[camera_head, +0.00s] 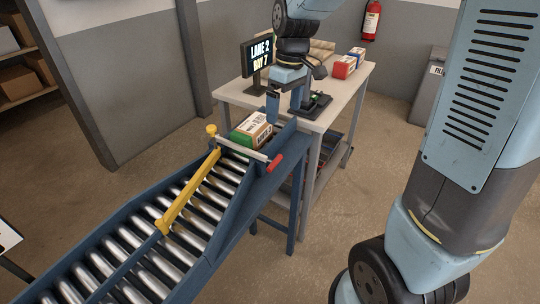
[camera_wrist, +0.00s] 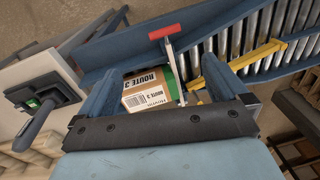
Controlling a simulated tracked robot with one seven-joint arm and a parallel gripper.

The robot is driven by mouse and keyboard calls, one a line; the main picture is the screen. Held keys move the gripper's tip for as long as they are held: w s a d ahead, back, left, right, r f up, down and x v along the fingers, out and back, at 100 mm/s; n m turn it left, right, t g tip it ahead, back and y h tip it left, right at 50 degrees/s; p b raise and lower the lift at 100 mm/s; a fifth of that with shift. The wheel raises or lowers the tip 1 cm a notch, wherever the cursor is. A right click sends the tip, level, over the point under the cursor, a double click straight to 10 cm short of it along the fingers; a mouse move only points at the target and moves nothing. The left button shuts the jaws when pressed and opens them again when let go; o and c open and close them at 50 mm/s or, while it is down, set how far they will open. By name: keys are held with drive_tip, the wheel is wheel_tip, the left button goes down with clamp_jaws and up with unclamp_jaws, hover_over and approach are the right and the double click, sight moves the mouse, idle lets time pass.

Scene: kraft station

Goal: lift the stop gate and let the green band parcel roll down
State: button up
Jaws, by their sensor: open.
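The green band parcel (camera_head: 252,130) is a brown carton with a green band, sitting at the upper end of the roller conveyor (camera_head: 120,240). In the wrist view the parcel (camera_wrist: 148,92) shows "ROUTE 3" print. The stop gate (camera_head: 243,148) is a pale bar lying across the lane, down in front of the parcel, with a red handle (camera_head: 275,163) at its right end. The handle also shows in the wrist view (camera_wrist: 164,32). My gripper (camera_head: 284,102) is open and empty, above and behind the parcel. Its fingers (camera_wrist: 160,72) frame the parcel in the wrist view, apart from the handle.
A yellow diverter bar (camera_head: 188,195) slants over the rollers below the gate. Lower rollers are clear of parcels.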

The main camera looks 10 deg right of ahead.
drive_tip(key=shift+n+g, duration=0.4)
drive_tip(key=shift+n, duration=0.1)
drive_tip(key=a+f, duration=0.1)
drive_tip(key=f, duration=0.4)
drive_tip(key=a+f, duration=0.1)
drive_tip(key=f, duration=0.4)
drive_tip(key=a+f, duration=0.1)
drive_tip(key=f, duration=0.5)
drive_tip(key=shift+a+f, duration=0.1)
drive_tip(key=shift+c, duration=0.2)
drive_tip(key=c, duration=1.2)
drive_tip(key=shift+w, duration=0.1)
